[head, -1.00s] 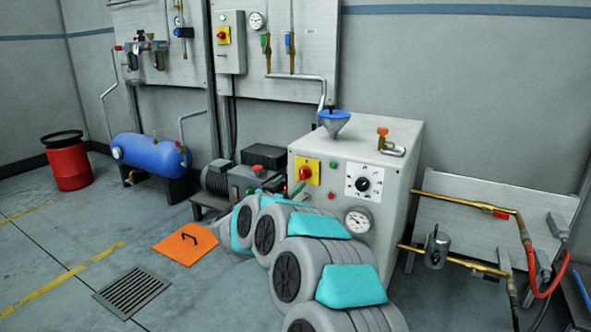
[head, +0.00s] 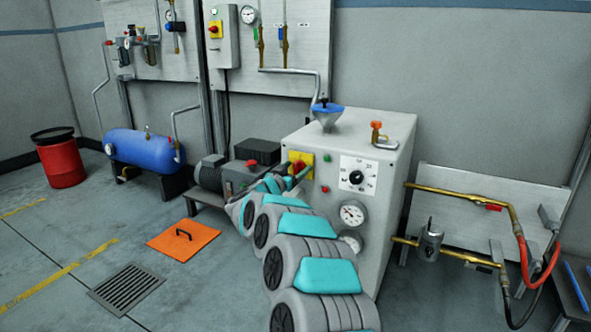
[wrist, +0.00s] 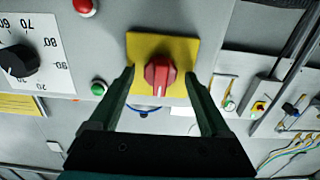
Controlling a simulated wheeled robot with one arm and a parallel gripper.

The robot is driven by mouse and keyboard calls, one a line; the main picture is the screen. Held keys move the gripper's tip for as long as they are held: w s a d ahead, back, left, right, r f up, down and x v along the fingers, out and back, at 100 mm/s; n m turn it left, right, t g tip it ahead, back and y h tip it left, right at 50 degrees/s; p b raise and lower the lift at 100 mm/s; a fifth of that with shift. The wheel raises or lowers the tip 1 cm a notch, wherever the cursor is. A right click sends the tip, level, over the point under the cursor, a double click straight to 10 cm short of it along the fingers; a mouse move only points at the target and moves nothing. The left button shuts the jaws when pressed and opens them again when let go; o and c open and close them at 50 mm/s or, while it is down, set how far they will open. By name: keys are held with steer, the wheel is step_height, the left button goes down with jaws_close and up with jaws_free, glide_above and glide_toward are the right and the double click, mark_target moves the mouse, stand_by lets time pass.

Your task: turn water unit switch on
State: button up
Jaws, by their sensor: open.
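The water unit is a light grey cabinet (head: 392,150) with a funnel on top. Its switch is a red rotary knob (wrist: 160,75) on a square yellow plate (wrist: 180,52), with a pale mark on the knob pointing down in the wrist view. My gripper (wrist: 160,78) is open, its two dark green fingers on either side of the knob, with gaps visible; I cannot tell how deep the tips reach. In the head view my gripper (head: 295,178) is in front of the yellow plate (head: 308,158) and partly hides the knob.
Near the switch are a white dial with a black knob (head: 356,178), a green button (wrist: 98,88) and a red button (wrist: 86,6). A gauge (head: 352,213) sits lower on the panel. Brass pipes (head: 455,189) lie to the right, an orange floor plate (head: 183,240) to the left.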

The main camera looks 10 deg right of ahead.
jaws_close()
stand_by(0.5)
steer(key=shift+m, duration=0.3)
steer(key=m, duration=0.3)
steer(key=shift+m+b, duration=0.3)
steer(key=m+b, duration=0.2)
steer(key=m, duration=0.2)
steer(key=shift+s+d+f+m, duration=0.1)
steer(key=shift+m, duration=0.2)
steer(key=m+b, duration=0.2)
steer(key=m, duration=0.1)
steer(key=m+b, duration=0.1)
steer(key=m, duration=0.1)
steer(key=shift+f, duration=0.25)
steer(key=shift+m+b, duration=1.5)
steer(key=shift+m, duration=0.5)
steer(key=shift+d, duration=0.1)
